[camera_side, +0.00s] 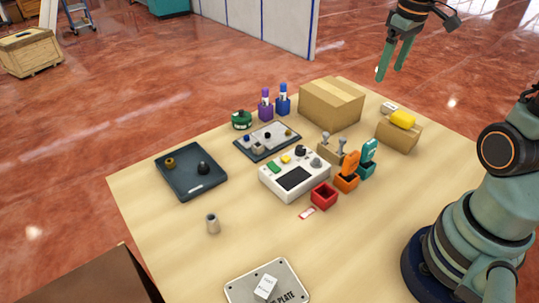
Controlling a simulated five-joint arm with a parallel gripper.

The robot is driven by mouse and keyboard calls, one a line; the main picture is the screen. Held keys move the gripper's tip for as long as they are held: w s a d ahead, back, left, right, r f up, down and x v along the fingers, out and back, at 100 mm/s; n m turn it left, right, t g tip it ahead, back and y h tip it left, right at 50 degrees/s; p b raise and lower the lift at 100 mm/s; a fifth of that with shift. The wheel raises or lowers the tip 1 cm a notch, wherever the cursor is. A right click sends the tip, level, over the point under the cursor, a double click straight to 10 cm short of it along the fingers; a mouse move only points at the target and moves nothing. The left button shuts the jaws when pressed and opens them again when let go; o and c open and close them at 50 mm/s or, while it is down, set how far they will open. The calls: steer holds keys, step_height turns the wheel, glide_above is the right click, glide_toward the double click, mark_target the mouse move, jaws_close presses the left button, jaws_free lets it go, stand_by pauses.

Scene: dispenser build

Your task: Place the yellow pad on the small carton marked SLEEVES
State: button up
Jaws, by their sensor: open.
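The yellow pad (403,119) lies on top of a small brown carton (398,136) at the right rear of the table. Any marking on this carton is too small to read. A larger tan carton (331,104) stands to its left, apart from it. My gripper (390,62) is open and empty, raised in the air above the table's far edge, up and slightly left of the pad. It is apart from the pad and both cartons.
A white device (294,176) with buttons sits mid-table, beside orange (347,172) and teal (367,160) holders and a red box (324,196). A dark tray (191,171) is at left; a metal plate (240,289) is in front. The front middle table is mostly clear.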

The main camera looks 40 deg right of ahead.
steer(key=s+a+t, duration=0.2)
steer(key=a, duration=0.7)
steer(key=s+a+r+t+y, duration=0.1)
steer(key=s+a, duration=0.1)
steer(key=a, duration=0.6)
steer(key=shift+a+r+t, duration=0.2)
steer(key=shift+a+t, duration=0.2)
